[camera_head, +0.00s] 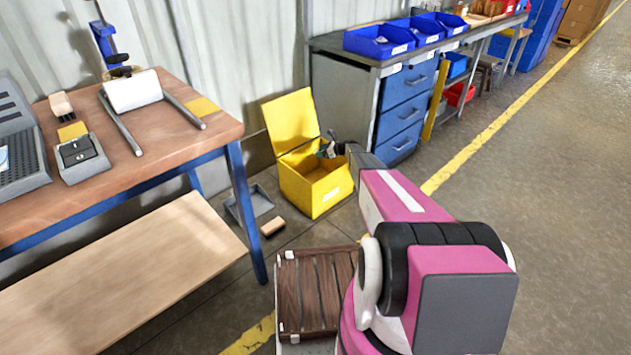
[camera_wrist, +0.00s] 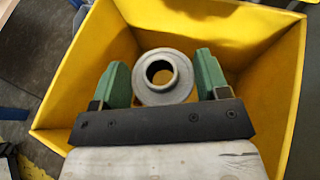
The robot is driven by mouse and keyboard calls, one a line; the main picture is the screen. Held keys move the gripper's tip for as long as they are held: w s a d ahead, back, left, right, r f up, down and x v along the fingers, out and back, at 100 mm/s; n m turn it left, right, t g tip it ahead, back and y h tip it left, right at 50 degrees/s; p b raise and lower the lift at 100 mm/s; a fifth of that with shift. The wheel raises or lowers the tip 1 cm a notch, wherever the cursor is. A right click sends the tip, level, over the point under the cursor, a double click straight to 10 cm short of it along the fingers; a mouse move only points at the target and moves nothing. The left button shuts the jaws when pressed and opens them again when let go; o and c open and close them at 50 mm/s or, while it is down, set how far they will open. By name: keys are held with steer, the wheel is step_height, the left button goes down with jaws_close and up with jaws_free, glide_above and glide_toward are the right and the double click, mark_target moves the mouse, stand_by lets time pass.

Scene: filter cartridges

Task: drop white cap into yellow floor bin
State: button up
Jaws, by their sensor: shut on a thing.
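The yellow floor bin (camera_head: 322,193) stands on the floor between the wooden table and the blue-drawer bench, its lid (camera_head: 291,121) swung up and back. In the wrist view the yellow bin (camera_wrist: 75,75) surrounds my gripper (camera_wrist: 161,84). A round pale grey-white cap (camera_wrist: 161,95) with a dark centre hole sits between the two green fingers, which are shut on it. In the head view my gripper (camera_head: 326,150) is over the bin opening; the cap is not clearly visible there. The bin's floor is mostly hidden in that view.
A wooden table (camera_head: 170,133) with a frame fixture and trays is at the left. A grey tray (camera_head: 250,203) and a small tan block (camera_head: 272,226) lie on the floor beside the bin. A bench with blue drawers (camera_head: 402,115) stands behind. A slatted brown pallet (camera_head: 315,290) is in front.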

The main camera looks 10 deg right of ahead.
steer(key=shift+f, duration=0.45)
steer(key=o, duration=1)
steer(key=shift+s+d+r, duration=0.1)
steer(key=v, duration=1)
steer(key=shift+s+d+r, duration=0.1)
steer(key=shift+s+d, duration=0.05)
